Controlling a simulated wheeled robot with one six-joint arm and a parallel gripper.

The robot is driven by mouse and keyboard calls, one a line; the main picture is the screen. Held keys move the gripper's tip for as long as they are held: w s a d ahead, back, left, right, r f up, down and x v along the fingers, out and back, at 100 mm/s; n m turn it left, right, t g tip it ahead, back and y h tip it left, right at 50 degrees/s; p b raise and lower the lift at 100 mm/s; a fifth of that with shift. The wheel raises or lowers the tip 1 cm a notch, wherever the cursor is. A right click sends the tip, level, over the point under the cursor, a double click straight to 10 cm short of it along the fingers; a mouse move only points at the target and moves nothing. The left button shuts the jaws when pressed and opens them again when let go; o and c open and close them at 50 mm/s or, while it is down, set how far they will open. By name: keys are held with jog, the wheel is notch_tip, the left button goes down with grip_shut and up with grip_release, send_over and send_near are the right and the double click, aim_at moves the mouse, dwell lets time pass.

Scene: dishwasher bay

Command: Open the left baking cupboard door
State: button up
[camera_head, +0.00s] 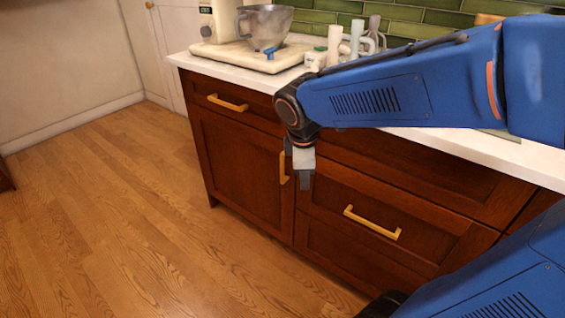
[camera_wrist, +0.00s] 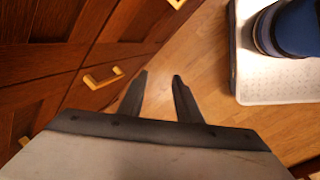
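The left cupboard door (camera_head: 238,165) is a dark red-brown wooden panel, shut, below a drawer in the head view. Its upright gold handle (camera_head: 283,168) is near its right edge. My gripper (camera_head: 304,178) hangs pointing down just right of this handle in the head view, apart from it as far as I can tell. In the wrist view my gripper (camera_wrist: 160,82) has its two dark fingers spread, with only floor showing between them. A gold handle (camera_wrist: 103,77) lies left of the fingers there; I cannot tell which handle it is.
A top drawer handle (camera_head: 227,103) and a right drawer handle (camera_head: 372,222) stick out of the cabinet. The white countertop (camera_head: 470,148) holds a mixer with a bowl (camera_head: 265,26) and utensils. The wooden floor (camera_head: 110,215) in front and left is clear.

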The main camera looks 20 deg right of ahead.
aim_at(282, 160)
jog(key=w+a+f+n+h, duration=0.2)
jog(key=w+a+f+n, duration=0.5)
jog(key=w+a+n, duration=0.4)
jog(key=w+d, duration=0.2)
jog(key=d, duration=0.1)
jog(key=w+d, duration=0.2)
jog(key=d, duration=0.1)
jog(key=w+d, duration=0.2)
jog(key=d, duration=0.1)
jog(key=shift+w+r, duration=0.1)
jog(key=shift+w, duration=0.2)
jog(key=shift+x, duration=0.9)
jog(key=shift+w+d+f, duration=0.3)
jog(key=shift+d+f, duration=0.05)
jog(key=shift+f, duration=0.25)
grip_shut()
